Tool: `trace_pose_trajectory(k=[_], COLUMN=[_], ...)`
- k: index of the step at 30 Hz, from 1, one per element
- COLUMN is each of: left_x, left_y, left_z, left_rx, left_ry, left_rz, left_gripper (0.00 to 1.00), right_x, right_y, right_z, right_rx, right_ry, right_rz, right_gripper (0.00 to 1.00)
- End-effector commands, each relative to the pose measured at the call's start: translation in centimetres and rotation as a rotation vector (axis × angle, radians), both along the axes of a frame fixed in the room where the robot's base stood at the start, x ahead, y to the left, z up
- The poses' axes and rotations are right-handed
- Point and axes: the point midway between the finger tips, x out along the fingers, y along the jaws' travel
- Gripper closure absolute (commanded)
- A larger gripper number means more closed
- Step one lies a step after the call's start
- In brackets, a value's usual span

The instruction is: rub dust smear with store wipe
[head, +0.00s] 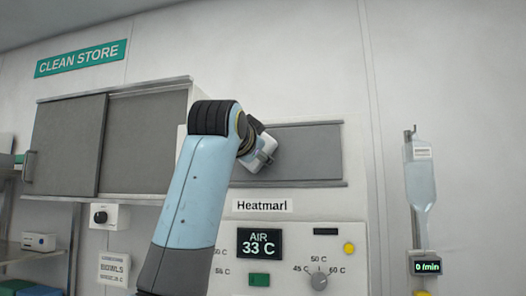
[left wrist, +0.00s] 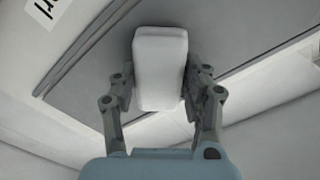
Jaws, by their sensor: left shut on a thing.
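A white block-shaped wipe (left wrist: 160,62) is between the fingers of my left gripper (left wrist: 161,88) in the left wrist view. The gripper is shut on it. Beyond the wipe is the dark grey panel (left wrist: 105,75); I cannot tell whether the wipe touches it. In the head view my left arm rises through the middle, and the left gripper (head: 266,152) is mostly hidden behind its wrist, in front of the grey panel (head: 308,155) of the Heatmarl cabinet. I cannot make out a dust smear in either view. My right gripper is not in view.
The white cabinet (head: 352,230) carries an AIR 33 C display (head: 259,243) and a knob (head: 319,281). A grey sliding-door cupboard (head: 68,145) under a CLEAN STORE sign (head: 80,59) is at left. A drip bag (head: 420,185) hangs at right. The upper wall is clear.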

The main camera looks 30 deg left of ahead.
Motion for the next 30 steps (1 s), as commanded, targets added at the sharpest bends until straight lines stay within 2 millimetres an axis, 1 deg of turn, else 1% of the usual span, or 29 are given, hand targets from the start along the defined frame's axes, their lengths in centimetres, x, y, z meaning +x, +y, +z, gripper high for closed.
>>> trace_pose_trajectory(k=[9,17,24,27,30], left_x=[-0.8,-1.1,-1.4,-1.5,-1.5], left_y=[2.8,3.7,6.0,6.6,6.9], left_z=[0.0,0.0,0.0,0.0,0.0], left_rx=[0.004,0.002,0.004,0.004,0.001], left_ry=[0.001,0.001,0.001,0.001,0.001], left_rz=[0.004,0.001,0.003,0.003,0.001], left_gripper=[0.79,0.79,0.79,0.79,0.79], right_x=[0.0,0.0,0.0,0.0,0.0], right_y=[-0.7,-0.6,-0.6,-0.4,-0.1], right_z=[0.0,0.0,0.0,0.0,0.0], right_rx=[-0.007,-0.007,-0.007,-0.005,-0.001], right_ry=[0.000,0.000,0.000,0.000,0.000], right_rz=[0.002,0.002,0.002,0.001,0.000], right_gripper=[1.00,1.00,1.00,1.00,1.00])
